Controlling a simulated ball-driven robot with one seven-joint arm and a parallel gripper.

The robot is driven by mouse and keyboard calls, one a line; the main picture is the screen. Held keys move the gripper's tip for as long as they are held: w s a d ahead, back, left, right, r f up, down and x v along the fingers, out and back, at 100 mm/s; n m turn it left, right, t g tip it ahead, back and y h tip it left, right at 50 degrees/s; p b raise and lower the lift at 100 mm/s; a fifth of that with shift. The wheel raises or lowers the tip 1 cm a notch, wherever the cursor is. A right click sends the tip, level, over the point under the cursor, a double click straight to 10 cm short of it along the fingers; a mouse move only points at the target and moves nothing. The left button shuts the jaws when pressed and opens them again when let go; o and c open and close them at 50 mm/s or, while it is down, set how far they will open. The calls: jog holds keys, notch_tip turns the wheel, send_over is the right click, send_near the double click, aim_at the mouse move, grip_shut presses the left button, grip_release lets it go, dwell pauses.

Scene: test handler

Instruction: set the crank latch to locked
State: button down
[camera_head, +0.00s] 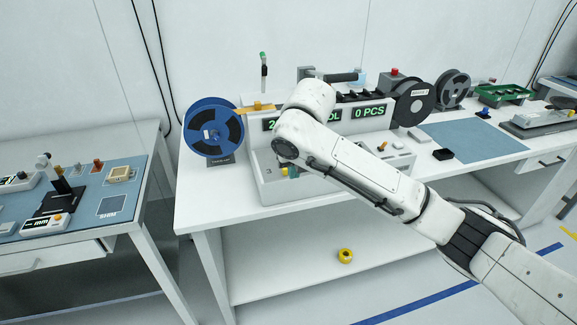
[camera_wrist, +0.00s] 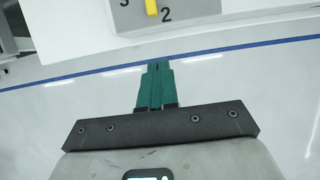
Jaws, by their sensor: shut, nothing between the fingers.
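No part is clearly marked as the crank latch. In the head view, a dark horizontal handle (camera_head: 340,77) on a grey bracket stands behind the white handler; I cannot tell whether it is the latch or how it is set. A yellow pointer knob (camera_head: 285,171) sits on the handler's front left, next to a 3. It also shows at the top of the wrist view (camera_wrist: 152,7), between 3 and 2, partly cut off. My gripper (camera_wrist: 158,66) has its green fingers together, empty, below and apart from the knob's panel.
The white handler (camera_head: 340,128) has lit displays, partly hidden by my arm. A blue reel (camera_head: 232,128) stands at its left and dark reels at its right. A blue mat (camera_head: 470,138) lies right. A yellow roll (camera_head: 345,255) lies on the lower shelf. Another bench stands left.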

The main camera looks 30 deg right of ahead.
aim_at(286, 177)
jog(key=shift+w+d+f+p, duration=0.15)
jog(key=shift+w+d+f, duration=0.1)
jog(key=shift+w+f, duration=0.5)
jog(key=shift+w+d+f+p, duration=0.2)
jog(key=shift+w+f, duration=0.25)
jog(key=shift+w, duration=0.55)
jog(key=shift+w+d+f+p, duration=0.15)
jog(key=shift+w+d+f, duration=0.1)
jog(key=shift+w+f, duration=0.5)
jog(key=shift+w+r, duration=0.1)
jog(key=shift+r, duration=0.1)
